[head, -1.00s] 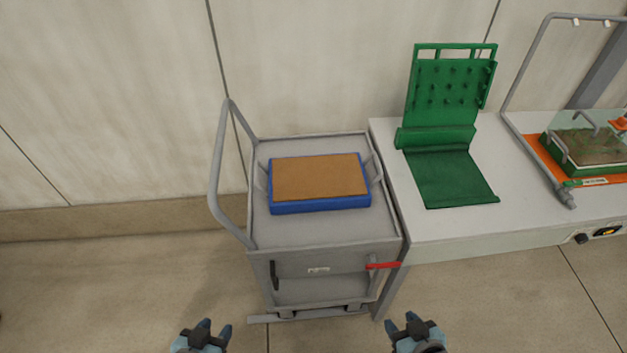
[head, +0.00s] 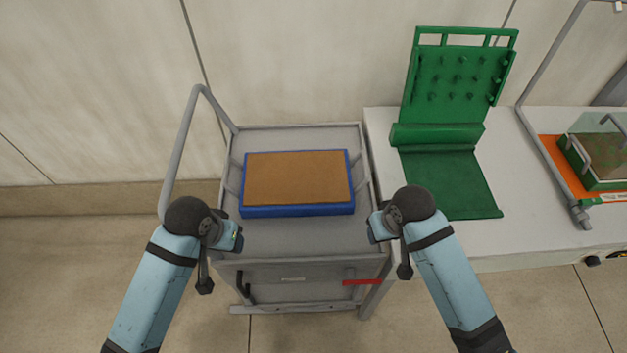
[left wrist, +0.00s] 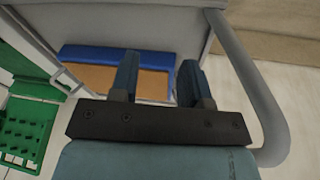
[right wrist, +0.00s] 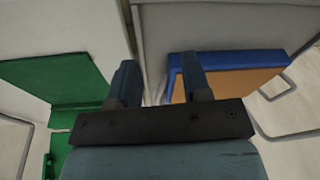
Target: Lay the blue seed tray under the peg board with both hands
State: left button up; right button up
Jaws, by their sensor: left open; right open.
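The blue seed tray (head: 297,210), filled with a brown surface, lies flat on top of the grey cart. It also shows in the left wrist view (left wrist: 100,54) and in the right wrist view (right wrist: 240,60). The green peg board (head: 455,80) stands upright at the back of the bench, with a green mat (head: 448,182) in front of it. My left gripper (head: 236,238) is open and empty near the tray's front left corner, apart from it. My right gripper (head: 374,226) is open and empty near the tray's front right corner, apart from it.
The grey cart (head: 300,240) has a tall handle (head: 178,145) on its left and a red lever (head: 362,282) on its front. The white bench (head: 385,130) adjoins its right side. A green planted tray (head: 590,165) on an orange mat stands under a grey frame at right.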

pick_arm(q)
jog(key=w+d+g+y, duration=0.1)
jog(key=w+d, duration=0.2)
jog(key=w, duration=0.9)
pick_arm(e)
jog(key=w+a+g+h, duration=0.1)
jog(key=w+a, duration=0.2)
jog(key=w, duration=1)
pick_arm(q)
jog(key=n+y, duration=0.2)
jog(key=y, duration=0.1)
send_near(225, 170)
jog(key=d+v, duration=0.1)
jog(key=v, duration=0.2)
pick_arm(e)
jog(key=m+g+h, duration=0.1)
jog(key=m+h, duration=0.1)
send_near(365, 161)
pick_arm(q)
jog(key=shift+w+a+g, duration=0.4)
jog(key=shift+w+g, duration=0.05)
jog(key=shift+g, duration=0.05)
pick_arm(e)
jog(key=shift+a+r, duration=0.3)
jog(key=shift+r, duration=0.3)
pick_arm(q)
jog(key=shift+r, duration=0.1)
